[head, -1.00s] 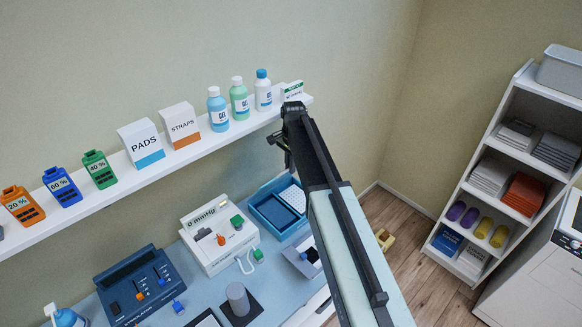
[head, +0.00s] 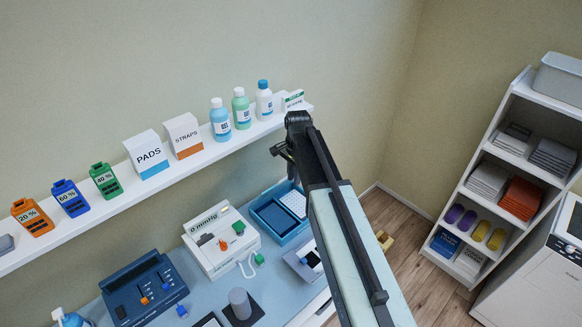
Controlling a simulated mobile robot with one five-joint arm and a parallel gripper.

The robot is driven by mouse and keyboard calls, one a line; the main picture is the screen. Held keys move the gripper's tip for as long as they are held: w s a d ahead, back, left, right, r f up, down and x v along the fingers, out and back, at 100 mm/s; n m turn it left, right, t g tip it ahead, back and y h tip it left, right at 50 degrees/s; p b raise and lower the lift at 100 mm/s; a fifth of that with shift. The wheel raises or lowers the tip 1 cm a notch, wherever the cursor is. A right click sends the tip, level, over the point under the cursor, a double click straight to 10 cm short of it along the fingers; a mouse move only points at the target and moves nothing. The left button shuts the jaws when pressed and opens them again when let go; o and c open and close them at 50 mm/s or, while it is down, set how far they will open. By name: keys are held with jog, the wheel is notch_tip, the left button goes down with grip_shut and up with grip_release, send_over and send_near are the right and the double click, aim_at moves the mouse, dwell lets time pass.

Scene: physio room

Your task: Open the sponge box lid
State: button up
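A blue open-topped box (head: 268,222) stands on the work surface below the shelf, left of my arm. It has a dark blue part at left and a white dotted part at right. It may be the sponge box, but no label shows and I cannot make out a lid. My gripper (head: 288,164) is dark and hangs at the far end of my arm, above the box in the picture and in front of the shelf's right end. It appears apart from the box. Its fingers are small and seen edge-on, so their opening is unclear.
A wall shelf (head: 100,208) holds bottles, boxes and coloured battery-like blocks. A white device marked mmHg (head: 222,243) and a dark blue device (head: 146,290) stand left of the box. A grey cylinder (head: 240,303) stands in front. A storage rack (head: 500,170) is at right.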

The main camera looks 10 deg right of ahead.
jog(key=s, duration=0.9)
jog(key=shift+s+d+r+p, duration=0.35)
jog(key=shift+d+r, duration=0.1)
jog(key=shift+f, duration=0.1)
jog(key=c, duration=0.4)
jog(key=s+d+f+n+b, duration=0.1)
jog(key=f+b, duration=0.3)
jog(key=s+d+f+n+b, duration=0.1)
jog(key=s+f+n+b, duration=0.1)
jog(key=f+b, duration=0.3)
jog(key=s+d+f+n+b, duration=0.1)
jog(key=f+n+b, duration=0.1)
jog(key=f+b, duration=0.2)
jog(key=shift+s+d+f+b, duration=0.15)
jog(key=shift+s+f+b, duration=0.05)
jog(key=shift+s+b, duration=0.1)
grip_shut()
jog(key=s+d+f+n+b, duration=0.1)
jog(key=f+b, duration=0.1)
jog(key=s+f+n+b, duration=0.1)
jog(key=f+n+b, duration=0.1)
jog(key=f+b, duration=0.1)
jog(key=s+d+f+n+b, duration=0.1)
jog(key=f+n+b, duration=0.1)
jog(key=f+b, duration=0.1)
jog(key=shift+s+d, duration=0.35)
jog(key=shift+s, duration=0.05)
jog(key=shift+s+n, duration=0.15)
jog(key=shift+n, duration=0.15)
